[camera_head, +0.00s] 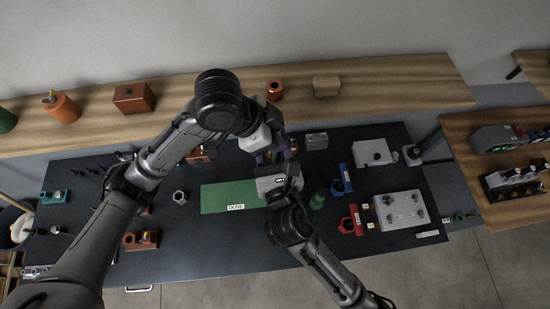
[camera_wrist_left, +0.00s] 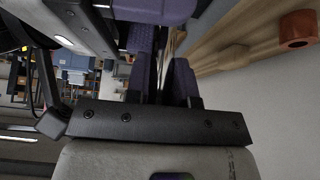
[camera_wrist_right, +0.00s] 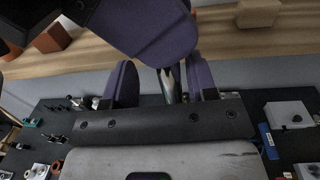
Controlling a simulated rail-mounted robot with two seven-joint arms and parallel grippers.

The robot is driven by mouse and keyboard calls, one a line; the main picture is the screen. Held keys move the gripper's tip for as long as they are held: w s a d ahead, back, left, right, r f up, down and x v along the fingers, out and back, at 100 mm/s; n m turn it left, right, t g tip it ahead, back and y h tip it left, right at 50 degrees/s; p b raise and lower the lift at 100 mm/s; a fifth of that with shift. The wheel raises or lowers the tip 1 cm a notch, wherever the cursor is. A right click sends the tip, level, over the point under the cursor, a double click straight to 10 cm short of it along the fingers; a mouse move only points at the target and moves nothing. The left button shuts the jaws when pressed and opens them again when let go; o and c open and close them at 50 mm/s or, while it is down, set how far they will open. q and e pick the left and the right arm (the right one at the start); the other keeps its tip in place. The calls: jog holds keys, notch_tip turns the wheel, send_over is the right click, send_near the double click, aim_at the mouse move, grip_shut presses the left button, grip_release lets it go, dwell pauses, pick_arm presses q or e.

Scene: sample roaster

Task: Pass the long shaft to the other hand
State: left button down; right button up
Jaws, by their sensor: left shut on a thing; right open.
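The long shaft (camera_wrist_right: 171,86) is a shiny metal rod, seen in the right wrist view. Its lower part lies between the fingers of my right gripper (camera_wrist_right: 162,82), which is open around it with a gap on at least the left side. My left gripper (camera_wrist_left: 163,80) is shut on the shaft just above, and its purple finger crosses the top of the right wrist view. In the head view both grippers meet over the middle of the dark bench, where the shaft is mostly hidden by them.
A green mat (camera_head: 225,197) lies below on the dark bench (camera_head: 200,248). Blue (camera_head: 341,181) and red (camera_head: 351,220) parts and a grey plate (camera_head: 403,209) stand to the right. A wooden shelf (camera_head: 400,84) with a rust-coloured box (camera_head: 134,98) runs behind.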

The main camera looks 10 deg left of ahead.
jog(key=shift+w, duration=0.15)
jog(key=c, duration=0.5)
pick_arm(q)
jog(key=shift+d, duration=0.1)
pick_arm(e)
jog(key=shift+a, duration=0.2)
grip_shut()
pick_arm(q)
jog(key=c, duration=1.3)
grip_release()
jog(key=o, duration=0.4)
pick_arm(e)
jog(key=shift+d+r, duration=0.1)
jog(key=shift+r, duration=0.1)
